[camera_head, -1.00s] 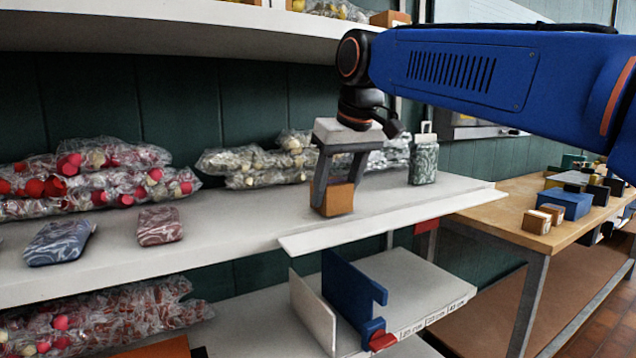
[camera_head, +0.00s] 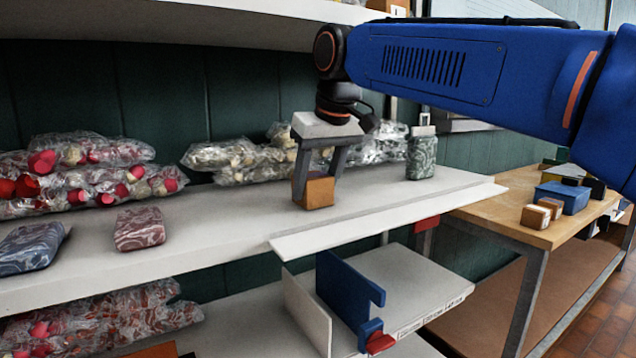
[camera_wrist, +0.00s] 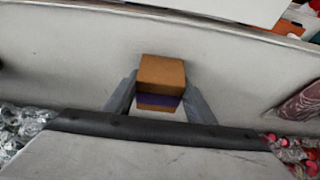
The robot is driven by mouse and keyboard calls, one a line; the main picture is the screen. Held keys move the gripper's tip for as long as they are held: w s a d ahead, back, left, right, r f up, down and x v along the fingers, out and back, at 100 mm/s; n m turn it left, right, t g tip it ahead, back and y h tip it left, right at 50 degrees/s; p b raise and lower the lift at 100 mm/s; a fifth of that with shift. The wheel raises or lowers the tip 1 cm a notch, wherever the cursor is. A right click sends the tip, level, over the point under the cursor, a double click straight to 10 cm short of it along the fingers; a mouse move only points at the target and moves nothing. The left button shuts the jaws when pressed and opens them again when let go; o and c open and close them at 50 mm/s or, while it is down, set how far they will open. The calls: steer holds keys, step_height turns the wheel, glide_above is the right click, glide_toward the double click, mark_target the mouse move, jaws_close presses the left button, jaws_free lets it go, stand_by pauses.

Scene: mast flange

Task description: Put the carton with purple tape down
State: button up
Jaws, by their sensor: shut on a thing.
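The carton (camera_head: 318,191) is a small brown box between the fingers of my gripper (camera_head: 316,180), over the upper white shelf (camera_head: 220,218). In the wrist view the carton (camera_wrist: 160,76) shows a purple tape band across it, and both fingertips of my gripper (camera_wrist: 159,100) press on its sides. My gripper points down and is shut on the carton. The carton's lower edge is at or very close to the shelf surface; I cannot tell whether it touches.
A red patterned pouch (camera_head: 140,228) and a blue one (camera_head: 31,247) lie left on the shelf. A green patterned container (camera_head: 421,156) stands to the right. Bagged goods (camera_head: 90,170) line the back. Clear shelf lies between the red pouch and the carton.

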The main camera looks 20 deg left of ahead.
steer(key=o, duration=1.4)
steer(key=shift+f, duration=0.1)
steer(key=shift+c, duration=0.2)
steer(key=shift+s+d+r, duration=0.1)
steer(key=shift+r, duration=0.35)
steer(key=s+d, duration=0.2)
steer(key=d, duration=0.1)
steer(key=s+d, duration=0.6)
steer(key=shift+d+r, duration=0.2)
